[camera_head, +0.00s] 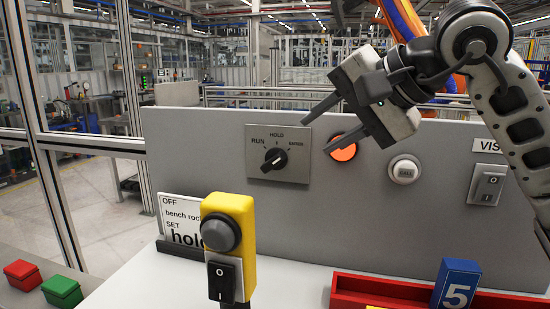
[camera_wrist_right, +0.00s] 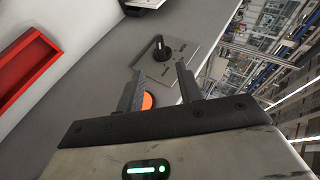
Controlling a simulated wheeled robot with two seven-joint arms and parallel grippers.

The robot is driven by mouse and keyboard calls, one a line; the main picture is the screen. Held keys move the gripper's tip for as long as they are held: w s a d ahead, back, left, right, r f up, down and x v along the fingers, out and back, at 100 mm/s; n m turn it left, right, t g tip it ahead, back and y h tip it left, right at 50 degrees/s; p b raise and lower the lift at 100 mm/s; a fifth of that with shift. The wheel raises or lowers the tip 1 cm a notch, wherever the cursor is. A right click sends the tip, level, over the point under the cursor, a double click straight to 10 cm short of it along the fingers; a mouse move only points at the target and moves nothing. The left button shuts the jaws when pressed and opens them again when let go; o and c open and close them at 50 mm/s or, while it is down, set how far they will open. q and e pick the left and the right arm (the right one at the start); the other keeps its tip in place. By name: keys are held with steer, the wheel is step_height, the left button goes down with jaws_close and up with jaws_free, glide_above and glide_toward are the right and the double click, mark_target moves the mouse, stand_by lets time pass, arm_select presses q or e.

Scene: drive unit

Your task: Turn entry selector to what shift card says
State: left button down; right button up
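The entry selector (camera_head: 275,159) is a black knob on a grey plate (camera_head: 300,171) marked RUN, HOLD and what looks like ENTER. Its bar slants up to the right, toward the ENTER side. The shift card (camera_head: 180,213) is white and stands at the panel's foot; it reads OFF, bench rock, SET, hold, its right part hidden by a yellow pendant. My right gripper (camera_head: 318,137) is open and empty, right of the selector plate. In the right wrist view the knob (camera_wrist_right: 162,50) shows beyond the spread fingers (camera_wrist_right: 158,68). My left gripper is out of view.
An orange button (camera_head: 344,150) is close by the right gripper. A white button (camera_head: 405,170) and a rocker switch (camera_head: 488,186) are further right. The yellow pendant (camera_head: 240,220) stands in front. A red tray (camera_head: 345,283) and a blue 5 block (camera_head: 456,284) are front right.

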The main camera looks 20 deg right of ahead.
mark_target(278, 160)
steer(key=p+x, duration=0.1)
steer(key=x, duration=1.1)
steer(key=shift+w+f, duration=0.1)
steer(key=shift+f, duration=0.05)
jaws_close()
